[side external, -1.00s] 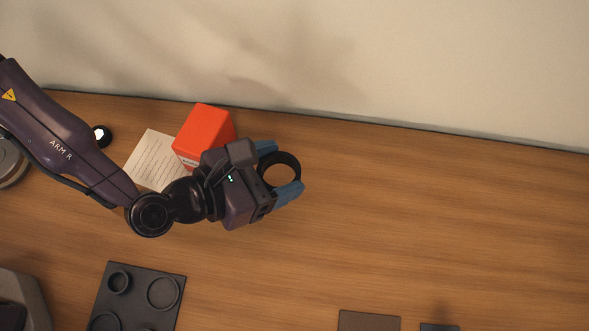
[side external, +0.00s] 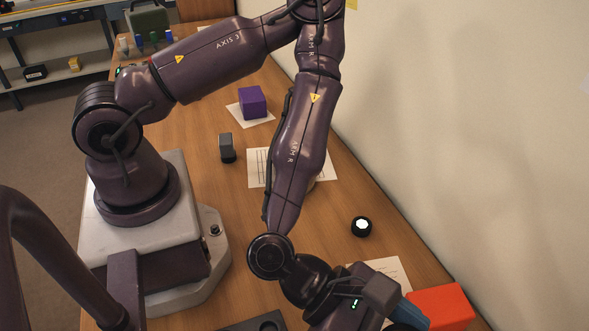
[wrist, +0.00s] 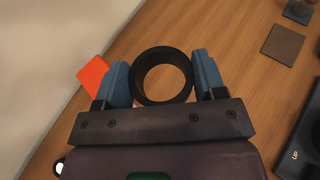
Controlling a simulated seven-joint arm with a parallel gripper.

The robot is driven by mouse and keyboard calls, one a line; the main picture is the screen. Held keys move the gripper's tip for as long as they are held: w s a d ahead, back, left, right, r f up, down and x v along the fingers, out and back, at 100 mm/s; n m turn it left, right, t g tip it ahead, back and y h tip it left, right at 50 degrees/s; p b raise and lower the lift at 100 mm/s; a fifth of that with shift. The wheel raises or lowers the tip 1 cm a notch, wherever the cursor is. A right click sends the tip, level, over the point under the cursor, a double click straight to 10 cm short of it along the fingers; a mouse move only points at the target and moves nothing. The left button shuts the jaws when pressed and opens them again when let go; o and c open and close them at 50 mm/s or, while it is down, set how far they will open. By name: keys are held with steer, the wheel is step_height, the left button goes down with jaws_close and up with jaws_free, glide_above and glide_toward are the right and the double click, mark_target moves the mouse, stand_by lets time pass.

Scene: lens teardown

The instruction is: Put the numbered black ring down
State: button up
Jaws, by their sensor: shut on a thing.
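The black ring (wrist: 137,82) sits between the two blue fingers of my gripper (wrist: 161,62) in the wrist view. The fingers touch it on opposite sides, and bare wood shows through its hole. No numbers can be read on it. I cannot tell its height above the wooden table (wrist: 225,25). In the side external view my gripper is at the bottom edge, with a blue finger (side external: 411,314) partly showing beside the orange-red box. The ring is out of sight there.
The orange-red box (side external: 441,306) stands close to my gripper, near the wall (side external: 500,140); it also shows in the wrist view (wrist: 93,74). A black, white-topped round part (side external: 361,227) lies nearby. A brown pad (wrist: 283,46) and dark tray (wrist: 302,140) are right; wood between is clear.

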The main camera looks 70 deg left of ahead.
step_height(320, 180, up, 4)
steer(key=w+a+f+n+t+y, duration=0.2)
steer(key=w+a+n+y, duration=0.1)
steer(key=w+a, duration=0.4)
steer(key=w+a+f+n+t+y, duration=0.2)
steer(key=w+a+n+y, duration=0.25)
steer(key=a, duration=0.35)
steer(key=w+a+n+y, duration=0.3)
steer(key=a, duration=0.6)
steer(key=w+a+n+y, duration=0.2)
steer(key=a+n+y, duration=0.15)
steer(key=a, duration=0.55)
steer(key=s+a+r+n+g+y, duration=0.1)
steer(key=s+a+n+g+y, duration=0.2)
steer(key=a, duration=0.6)
steer(key=a+n+g+y, duration=0.1)
steer(key=a+n+y, duration=0.25)
steer(key=a, duration=0.55)
steer(key=n+g+y, duration=0.3)
steer(key=n+g, duration=0.3)
glide_above(267, 137)
steer(key=shift+m, duration=0.25)
step_height(267, 137, down, 11)
steer(key=shift+r, duration=0.1)
steer(key=shift+f+y, duration=0.25)
steer(key=shift+f, duration=1.7)
